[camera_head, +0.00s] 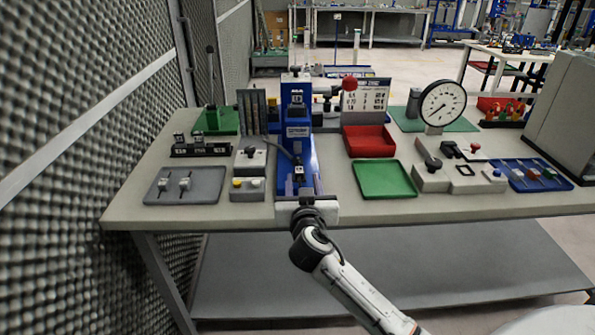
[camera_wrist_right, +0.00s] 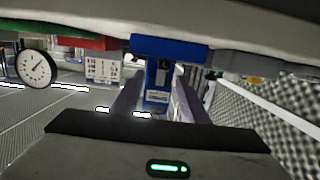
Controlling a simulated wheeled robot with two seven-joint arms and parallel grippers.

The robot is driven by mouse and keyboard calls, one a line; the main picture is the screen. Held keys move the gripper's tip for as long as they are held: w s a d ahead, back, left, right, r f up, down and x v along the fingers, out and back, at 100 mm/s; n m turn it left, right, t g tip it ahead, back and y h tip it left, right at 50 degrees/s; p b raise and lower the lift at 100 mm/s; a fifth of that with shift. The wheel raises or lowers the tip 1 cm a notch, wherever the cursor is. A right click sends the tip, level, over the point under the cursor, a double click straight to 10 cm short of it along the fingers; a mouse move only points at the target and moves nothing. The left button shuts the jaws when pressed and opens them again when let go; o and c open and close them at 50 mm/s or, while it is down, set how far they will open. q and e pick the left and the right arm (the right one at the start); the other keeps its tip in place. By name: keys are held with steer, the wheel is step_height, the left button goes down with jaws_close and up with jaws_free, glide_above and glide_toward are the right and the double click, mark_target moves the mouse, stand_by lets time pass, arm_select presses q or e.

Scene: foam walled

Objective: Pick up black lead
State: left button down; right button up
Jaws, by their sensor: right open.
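A thin black lead (camera_head: 284,150) curves beside the blue test fixture (camera_head: 297,112), running from near the grey box with a black knob (camera_head: 251,158) down toward a small black part (camera_head: 299,172) on the fixture's base. My right gripper (camera_head: 303,182) reaches in from the front edge over the front of the blue base. Its two fingers are apart with nothing held between them. In the right wrist view the open fingers (camera_wrist_right: 157,88) point at the blue fixture (camera_wrist_right: 160,75); I cannot make out the lead there. My left gripper is not in view.
A grey tray (camera_head: 161,196) and a box with yellow and white buttons (camera_head: 247,195) lie left. A green tray (camera_head: 384,192), a red bin (camera_head: 369,151) and a round dial gauge (camera_head: 443,103) stand right. A foam wall (camera_head: 80,150) borders the left side.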

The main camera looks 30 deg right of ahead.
mark_target(299, 169)
steer(key=shift+a+p+x, duration=0.15)
steer(key=shift+p+x, duration=0.1)
steer(key=shift+x, duration=1.2)
steer(key=shift+a+p+x, duration=0.1)
steer(key=shift+p+x, duration=0.1)
steer(key=shift+x, duration=1.25)
steer(key=shift+w+f, duration=0.15)
steer(key=shift+c, duration=0.5)
jaws_close()
